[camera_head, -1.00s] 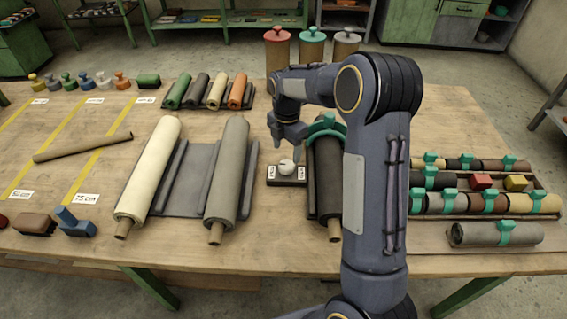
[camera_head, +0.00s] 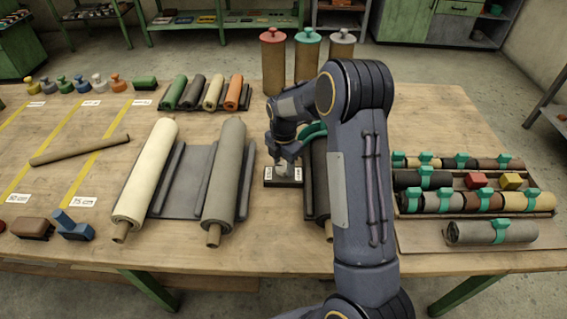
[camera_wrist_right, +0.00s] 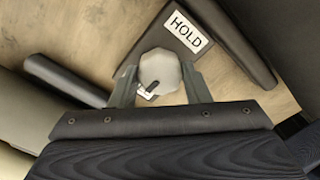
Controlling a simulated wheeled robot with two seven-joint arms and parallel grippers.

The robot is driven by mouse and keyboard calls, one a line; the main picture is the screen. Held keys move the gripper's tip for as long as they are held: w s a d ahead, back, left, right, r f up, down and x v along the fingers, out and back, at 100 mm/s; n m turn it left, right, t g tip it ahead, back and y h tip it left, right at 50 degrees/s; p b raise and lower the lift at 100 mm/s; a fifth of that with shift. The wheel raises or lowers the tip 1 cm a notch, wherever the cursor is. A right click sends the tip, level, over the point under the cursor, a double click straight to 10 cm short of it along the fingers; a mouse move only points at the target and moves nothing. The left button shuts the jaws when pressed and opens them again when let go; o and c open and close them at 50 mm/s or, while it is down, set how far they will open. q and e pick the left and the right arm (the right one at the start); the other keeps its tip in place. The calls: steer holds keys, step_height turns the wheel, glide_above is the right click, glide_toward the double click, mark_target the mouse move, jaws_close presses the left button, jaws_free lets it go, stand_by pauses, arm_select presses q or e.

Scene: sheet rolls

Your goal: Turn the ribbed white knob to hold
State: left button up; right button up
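The white knob (camera_wrist_right: 159,71) sits on a dark block (camera_head: 270,183) that stands between the grey roll and a dark roll. In the right wrist view a HOLD label (camera_wrist_right: 188,32) lies on the block at upper right of the knob. A small black-and-white mark shows on the knob's lower left edge. My right gripper (camera_wrist_right: 161,78) is open, with one finger on each side of the knob. The fingers are very close to it; contact cannot be made out. In the head view the right gripper (camera_head: 281,163) covers much of the knob. My left gripper is not in view.
A cream roll (camera_head: 147,175) and a grey roll (camera_head: 226,180) lie left of the block. The dark roll (camera_head: 320,180) is close on its right, partly behind my arm. A rack of banded rolls (camera_head: 470,213) is at right. Three capped cylinders (camera_head: 307,60) stand behind.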

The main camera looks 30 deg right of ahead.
steer(key=shift+c, duration=1.1)
